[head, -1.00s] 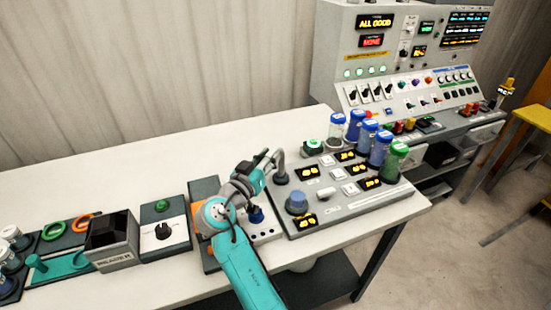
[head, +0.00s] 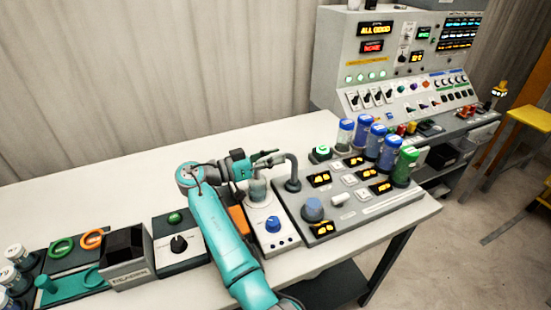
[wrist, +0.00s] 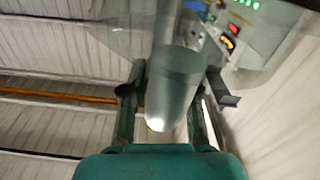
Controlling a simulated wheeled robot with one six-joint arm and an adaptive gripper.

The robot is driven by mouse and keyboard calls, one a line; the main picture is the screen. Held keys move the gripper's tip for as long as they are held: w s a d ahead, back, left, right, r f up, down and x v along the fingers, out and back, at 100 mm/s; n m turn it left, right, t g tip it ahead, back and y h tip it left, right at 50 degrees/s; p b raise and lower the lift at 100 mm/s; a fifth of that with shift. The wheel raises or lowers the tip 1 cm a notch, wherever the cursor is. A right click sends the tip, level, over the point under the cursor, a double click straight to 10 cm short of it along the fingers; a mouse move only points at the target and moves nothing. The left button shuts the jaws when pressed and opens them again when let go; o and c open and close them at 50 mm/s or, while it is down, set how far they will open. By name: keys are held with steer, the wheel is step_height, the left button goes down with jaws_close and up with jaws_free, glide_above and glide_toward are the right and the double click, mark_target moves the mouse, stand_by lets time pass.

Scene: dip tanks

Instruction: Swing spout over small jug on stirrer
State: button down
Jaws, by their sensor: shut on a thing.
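The grey curved spout (head: 293,172) rises from the left edge of the button panel and bends left. My gripper (head: 265,160) is at its outer end and shut on it. In the wrist view a grey, rounded cylinder, apparently the spout (wrist: 172,90), lies between my two fingers (wrist: 167,100). The small translucent jug (head: 258,190) stands upright on the white stirrer (head: 262,233), which has a blue knob. The spout's outer end appears close above the jug. My gripper partly hides that end, so its exact alignment cannot be told.
The panel (head: 350,210) holds lit displays and several blue- and green-capped bottles (head: 387,150) at its back right. A dark reader box (head: 127,257) and a knob unit (head: 180,245) stand left of my arm. The back of the table is clear.

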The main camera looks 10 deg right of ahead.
steer(key=shift+f, duration=0.1)
stand_by(0.4)
steer(key=c, duration=0.9)
jaws_free()
steer(key=shift+w, duration=0.1)
steer(key=shift+o, duration=0.2)
steer(key=v, duration=1.2)
